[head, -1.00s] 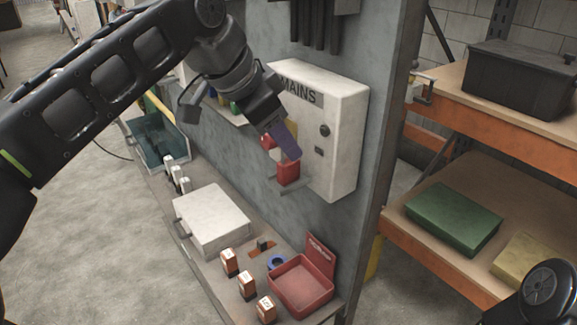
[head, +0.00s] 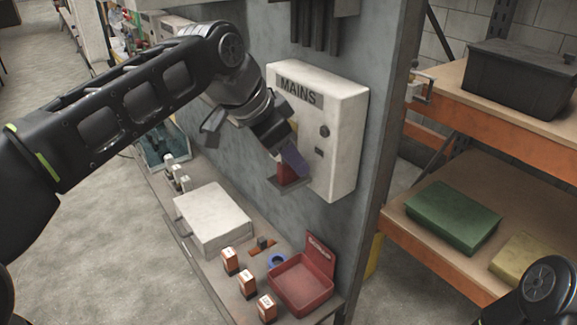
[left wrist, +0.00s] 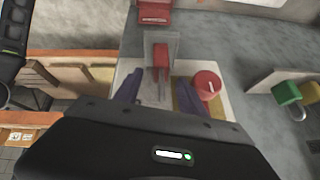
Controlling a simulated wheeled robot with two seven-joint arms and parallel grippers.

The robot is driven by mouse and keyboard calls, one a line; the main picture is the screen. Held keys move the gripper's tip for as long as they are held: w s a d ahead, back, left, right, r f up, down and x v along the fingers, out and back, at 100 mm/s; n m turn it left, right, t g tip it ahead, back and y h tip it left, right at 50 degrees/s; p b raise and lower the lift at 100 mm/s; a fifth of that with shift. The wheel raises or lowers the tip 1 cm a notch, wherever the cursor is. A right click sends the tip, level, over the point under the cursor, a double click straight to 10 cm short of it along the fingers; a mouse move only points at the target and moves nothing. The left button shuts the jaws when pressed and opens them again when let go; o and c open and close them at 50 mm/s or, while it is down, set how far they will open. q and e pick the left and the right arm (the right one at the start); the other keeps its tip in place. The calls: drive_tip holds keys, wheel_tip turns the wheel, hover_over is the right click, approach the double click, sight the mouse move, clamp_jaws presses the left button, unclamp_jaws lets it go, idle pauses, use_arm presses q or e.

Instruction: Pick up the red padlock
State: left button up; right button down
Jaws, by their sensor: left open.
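The red padlock (head: 287,174) sits on a small grey ledge (head: 290,185) beside the white MAINS box (head: 345,130). My left gripper (head: 288,158) is just above it, with a purple finger partly covering it. In the left wrist view, the red padlock (left wrist: 160,60) appears between the two purple fingers of my open left gripper (left wrist: 160,95), a little beyond their tips. Whether a finger touches it cannot be told. My right gripper is out of view.
A red round switch (left wrist: 207,85) on a yellow plate is close to the right finger. A green padlock (left wrist: 286,92) and a yellow padlock (left wrist: 311,89) are farther right. Below are a red tray (head: 300,288), a white case (head: 212,218) and several small boxes on a shelf.

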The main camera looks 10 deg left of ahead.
use_arm(q)
clamp_jaws()
idle(0.6)
